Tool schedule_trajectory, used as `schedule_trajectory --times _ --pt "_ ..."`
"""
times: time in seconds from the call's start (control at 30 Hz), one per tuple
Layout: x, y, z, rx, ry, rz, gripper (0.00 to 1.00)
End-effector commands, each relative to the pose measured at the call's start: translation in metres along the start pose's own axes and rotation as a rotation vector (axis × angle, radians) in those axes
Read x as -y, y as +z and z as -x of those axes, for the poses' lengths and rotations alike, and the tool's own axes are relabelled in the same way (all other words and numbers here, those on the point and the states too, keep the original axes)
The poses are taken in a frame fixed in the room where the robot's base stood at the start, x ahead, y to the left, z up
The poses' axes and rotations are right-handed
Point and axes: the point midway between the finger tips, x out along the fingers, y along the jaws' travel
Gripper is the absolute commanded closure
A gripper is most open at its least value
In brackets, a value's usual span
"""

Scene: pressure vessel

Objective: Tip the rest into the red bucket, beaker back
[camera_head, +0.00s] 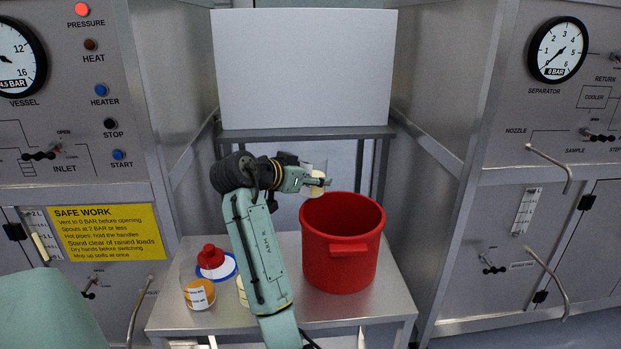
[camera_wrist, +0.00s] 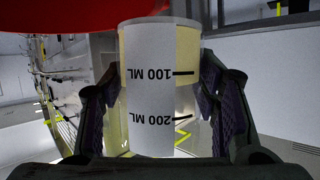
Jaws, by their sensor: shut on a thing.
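My gripper (camera_head: 312,182) is shut on a clear beaker (camera_head: 317,172), held above the left rim of the red bucket (camera_head: 340,250). In the wrist view the beaker (camera_wrist: 151,100) sits between both fingers (camera_wrist: 160,115). Its white label reads 100 ML and 200 ML, upside down in that picture. Pale yellow contents show at the beaker's end near the 100 ML mark. The beaker looks roughly upright in the head view, but its exact tilt is hard to tell. The bucket stands on the steel table; its inside bottom is hidden.
On the table's left (camera_head: 185,318) stand a jar with orange contents (camera_head: 199,294) and a red-topped item (camera_head: 210,257) by a blue-rimmed white disc (camera_head: 229,268). A pale item (camera_head: 242,291) is partly behind my arm. Steel cabinets with valves and handles flank both sides.

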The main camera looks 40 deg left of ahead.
Motion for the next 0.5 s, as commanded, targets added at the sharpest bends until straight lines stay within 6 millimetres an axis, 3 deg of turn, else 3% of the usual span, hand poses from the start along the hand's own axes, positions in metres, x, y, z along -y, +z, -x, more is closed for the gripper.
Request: schedule_trajectory --times 0.23,0.5 --pt "-0.007 0.009 -0.004 -0.001 -0.049 -0.115 0.73" --pt "-0.019 0.002 -0.001 0.001 -0.125 -0.298 0.73"
